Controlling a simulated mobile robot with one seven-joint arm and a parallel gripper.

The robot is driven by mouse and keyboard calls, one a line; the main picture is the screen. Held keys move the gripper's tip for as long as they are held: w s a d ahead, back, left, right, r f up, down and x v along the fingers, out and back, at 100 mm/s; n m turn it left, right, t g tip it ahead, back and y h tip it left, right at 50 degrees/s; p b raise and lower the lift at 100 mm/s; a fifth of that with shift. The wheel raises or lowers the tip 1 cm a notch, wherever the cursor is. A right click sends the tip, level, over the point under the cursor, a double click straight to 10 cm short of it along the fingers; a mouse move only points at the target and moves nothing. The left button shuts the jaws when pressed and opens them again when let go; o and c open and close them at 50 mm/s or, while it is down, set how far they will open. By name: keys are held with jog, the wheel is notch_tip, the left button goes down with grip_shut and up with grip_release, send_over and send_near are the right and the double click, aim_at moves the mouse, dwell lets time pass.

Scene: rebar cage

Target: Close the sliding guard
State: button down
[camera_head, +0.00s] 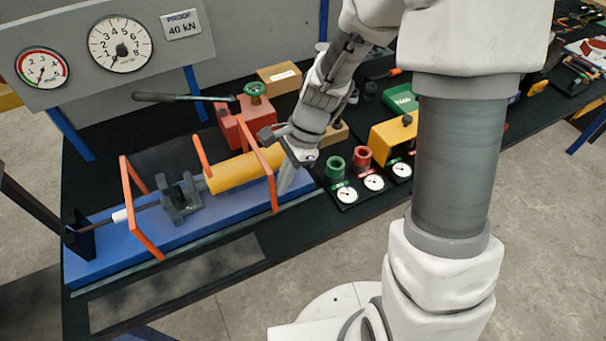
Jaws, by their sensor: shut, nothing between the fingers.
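The sliding guard appears as orange bar frames over a blue bed (105,262). One orange frame (138,215) stands at the left part of the bed. Another orange frame (262,170) stands at the right, over the yellow cylinder (230,173). A short orange bar (202,155) rises between them. Whether these parts are joined is not clear. My gripper (267,134) is shut and empty at the top of the right frame, by its upper end. I cannot tell whether it touches the bar.
A grey clamp block (178,200) holds a rod on the bed. Behind it stands a red pump (243,122) with a long dark lever (180,97). Green and red rings (335,167), a yellow box (392,143) and dials are at the right. A gauge panel (165,60) stands behind.

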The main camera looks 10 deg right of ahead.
jog(key=s+a, duration=0.1)
jog(key=a, duration=0.4)
jog(key=s+a+p, duration=0.1)
jog(key=s+a, duration=0.1)
jog(key=a, duration=0.4)
jog(key=s+a+p, duration=0.1)
jog(key=s+a, duration=0.1)
jog(key=a, duration=0.4)
jog(key=shift+s, duration=0.25)
jog(key=shift+a, duration=0.1)
jog(key=d, duration=0.1)
jog(key=w+d+r, duration=0.1)
jog(key=d, duration=0.1)
jog(key=d+p, duration=0.1)
jog(key=shift+w+d+r, duration=0.3)
jog(key=shift+d, duration=0.1)
jog(key=n+t+h, duration=0.1)
jog(key=n+t, duration=0.2)
jog(key=n, duration=0.4)
send_near(224, 193)
jog(key=d+r, duration=0.6)
jog(key=d, duration=0.4)
jog(key=s+d+r+n+t+h, duration=0.3)
jog(key=s+d+n, duration=0.4)
jog(key=d, duration=0.4)
notch_tip(224, 193, up, 2)
jog(key=shift+s+d+r+t, duration=0.25)
jog(key=shift+s+t, duration=0.25)
